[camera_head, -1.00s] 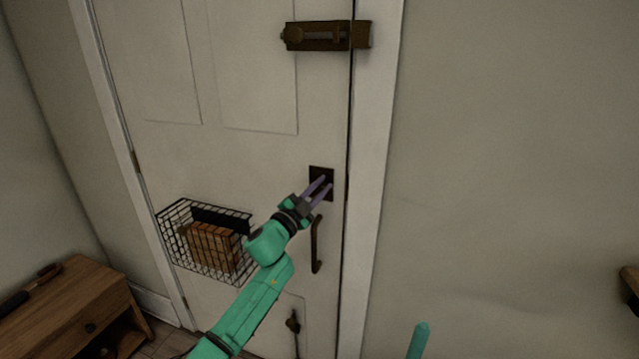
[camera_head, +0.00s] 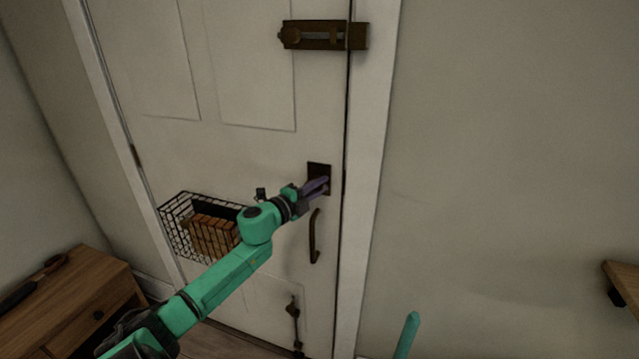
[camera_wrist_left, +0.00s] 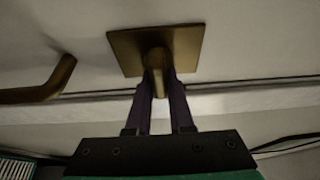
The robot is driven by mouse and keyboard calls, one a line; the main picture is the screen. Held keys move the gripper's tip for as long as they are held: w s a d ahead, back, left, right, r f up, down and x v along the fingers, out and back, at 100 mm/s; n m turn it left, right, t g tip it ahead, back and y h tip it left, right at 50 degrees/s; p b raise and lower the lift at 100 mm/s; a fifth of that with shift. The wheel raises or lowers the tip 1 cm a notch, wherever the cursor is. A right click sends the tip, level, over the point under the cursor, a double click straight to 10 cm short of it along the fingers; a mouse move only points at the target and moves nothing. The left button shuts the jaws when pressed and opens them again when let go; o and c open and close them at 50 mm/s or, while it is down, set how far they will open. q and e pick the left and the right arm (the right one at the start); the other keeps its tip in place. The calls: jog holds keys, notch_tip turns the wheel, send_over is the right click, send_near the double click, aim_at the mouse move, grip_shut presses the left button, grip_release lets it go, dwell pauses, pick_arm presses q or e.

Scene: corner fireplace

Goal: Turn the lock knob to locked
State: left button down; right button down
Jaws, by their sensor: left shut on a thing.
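The lock knob sits on a dark square plate (camera_head: 319,168) on the white door, near its right edge. In the left wrist view the plate (camera_wrist_left: 184,46) is bronze and tilted in the picture, and the knob (camera_wrist_left: 156,62) stands out from its middle. My left gripper (camera_head: 322,183) is at the plate in the head view. In the left wrist view its two dark fingers (camera_wrist_left: 157,82) are shut on the knob, one on each side. The fingers hide most of the knob in the head view. My right gripper is not in view.
A door handle (camera_head: 314,238) hangs just below the plate. A bronze slide bolt (camera_head: 322,36) is higher on the door. A wire basket (camera_head: 176,226) with a brown block is left of my arm. A wooden cabinet (camera_head: 80,297) stands at lower left.

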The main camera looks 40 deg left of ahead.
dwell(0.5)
pick_arm(q)
jog(key=c, duration=0.8)
grip_release()
jog(key=shift+s+f, duration=0.15)
jog(key=shift+s, duration=0.25)
jog(key=s+b, duration=0.1)
jog(key=s, duration=1.2)
jog(key=shift+s+a, duration=0.35)
jog(key=shift+a, duration=0.05)
